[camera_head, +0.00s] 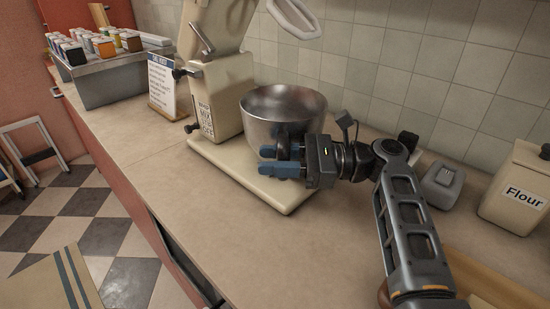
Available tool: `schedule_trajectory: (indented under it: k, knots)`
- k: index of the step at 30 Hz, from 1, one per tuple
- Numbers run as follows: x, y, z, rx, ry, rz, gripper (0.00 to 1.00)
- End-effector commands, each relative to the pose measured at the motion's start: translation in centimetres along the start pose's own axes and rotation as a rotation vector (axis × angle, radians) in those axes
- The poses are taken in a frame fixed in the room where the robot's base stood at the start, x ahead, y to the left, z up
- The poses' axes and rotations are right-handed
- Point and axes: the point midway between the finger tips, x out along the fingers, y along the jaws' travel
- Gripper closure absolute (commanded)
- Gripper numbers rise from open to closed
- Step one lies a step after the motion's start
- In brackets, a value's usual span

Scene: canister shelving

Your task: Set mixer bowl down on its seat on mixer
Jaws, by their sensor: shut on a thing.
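The mixer bowl (284,104), a round brushed-metal bowl, is upright over the base plate (236,178) of the cream mixer (218,85). The mixer's column stands just left of the bowl, and its head is tilted up. My gripper (277,163) comes in from the right, with its blue fingers at the bowl's near lower side. It is shut on the bowl, though the exact contact is partly hidden. The bowl's underside and the seat are hidden behind the fingers, so I cannot tell whether the bowl touches the seat.
A metal rack of small canisters (112,78) and a sign (161,85) stand left of the mixer. A grey box (441,181) and a flour canister (515,195) are on the right. The tiled wall is close behind. The counter in front is clear.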

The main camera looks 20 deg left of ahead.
Motion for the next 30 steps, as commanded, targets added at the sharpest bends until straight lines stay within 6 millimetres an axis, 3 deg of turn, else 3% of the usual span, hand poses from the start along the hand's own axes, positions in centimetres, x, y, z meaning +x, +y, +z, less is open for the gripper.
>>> schedule_trajectory:
  k: [1,2,10,20,30]
  knots:
    - [0.0,0.1,-0.2,0.003,0.002,-0.001,1.0]
    - [0.0,0.1,-0.2,0.003,0.002,-0.001,0.66]
    - [0.0,0.1,-0.2,0.004,0.002,0.0,0.4]
    - [-0.4,0.1,-0.5,0.008,0.003,0.0,0.38]
    - [-5.4,0.1,-0.4,0.006,0.003,-0.003,0.38]
